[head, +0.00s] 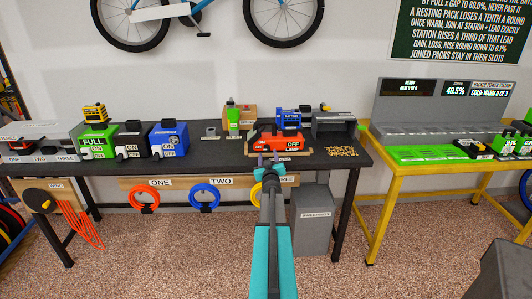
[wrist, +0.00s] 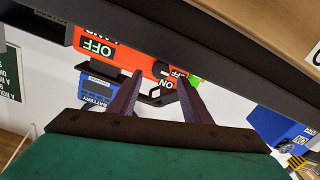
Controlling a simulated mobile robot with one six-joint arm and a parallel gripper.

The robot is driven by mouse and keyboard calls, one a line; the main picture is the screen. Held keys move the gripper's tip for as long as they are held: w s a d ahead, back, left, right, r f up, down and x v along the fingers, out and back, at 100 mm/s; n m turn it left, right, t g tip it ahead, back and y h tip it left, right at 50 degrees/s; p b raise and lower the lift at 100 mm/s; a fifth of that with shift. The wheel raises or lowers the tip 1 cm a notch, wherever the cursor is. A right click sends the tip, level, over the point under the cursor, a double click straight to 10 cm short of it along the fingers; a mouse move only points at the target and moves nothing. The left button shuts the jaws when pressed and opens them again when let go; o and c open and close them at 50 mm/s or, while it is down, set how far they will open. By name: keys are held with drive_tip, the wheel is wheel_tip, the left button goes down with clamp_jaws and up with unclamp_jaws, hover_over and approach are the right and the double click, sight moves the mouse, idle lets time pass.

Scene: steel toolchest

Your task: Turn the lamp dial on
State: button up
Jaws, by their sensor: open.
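The orange lamp box (head: 277,142) stands on the dark bench, with an ON label at its left and OFF and LAMP labels at its right. In the wrist view the orange panel (wrist: 125,55) appears upside down, with a small dark round knob (wrist: 161,71) between the OFF and ON labels. I cannot tell which label the dial points to. My gripper (head: 267,160) is at the bench's front edge before the lamp box. In the wrist view my gripper (wrist: 162,82) is open, its two purple fingers either side of the knob in the picture. Contact is unclear.
A blue battery (head: 289,119) stands behind the lamp box and a grey unit (head: 334,124) to its right. Green, black and blue packs (head: 168,139) stand at the left of the bench. A grey bin (head: 311,220) is below. The bench (head: 225,158) is clear left of the lamp.

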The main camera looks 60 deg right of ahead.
sight(267, 149)
drive_tip(key=shift+p+x, duration=0.4)
drive_tip(key=shift+x, duration=1.9)
